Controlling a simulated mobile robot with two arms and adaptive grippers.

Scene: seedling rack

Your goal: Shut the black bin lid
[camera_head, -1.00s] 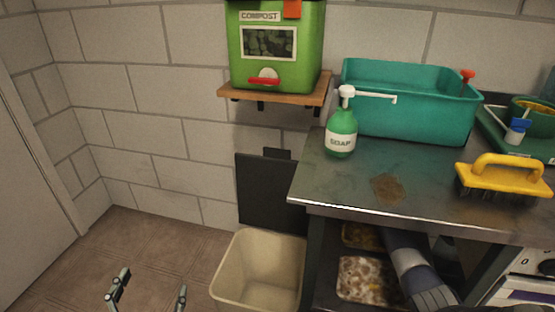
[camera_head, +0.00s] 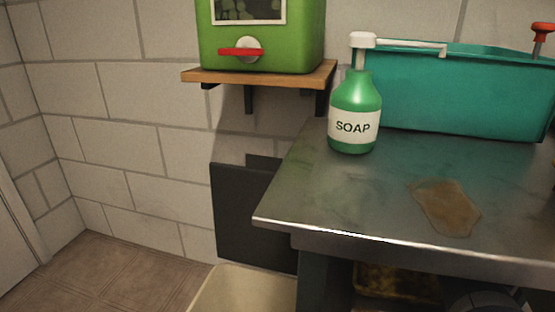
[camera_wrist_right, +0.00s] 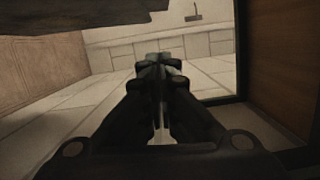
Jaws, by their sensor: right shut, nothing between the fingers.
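The black bin lid (camera_head: 245,215) stands upright, open, against the brick wall behind the bin. Its right edge is partly hidden by the metal table. The cream bin (camera_head: 235,290) shows only its upper rim at the bottom of the head view, with its mouth open. My right gripper (camera_wrist_right: 160,65) is seen in the right wrist view, with its fingers together and nothing between them. I cannot make out the lid or bin for certain in that view. My left gripper is not in view.
The metal table (camera_head: 350,205) stands right of the bin, its front corner close to the lid. A green soap bottle (camera_head: 354,110) and a teal basin (camera_head: 450,95) stand on it. Floor at left is clear.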

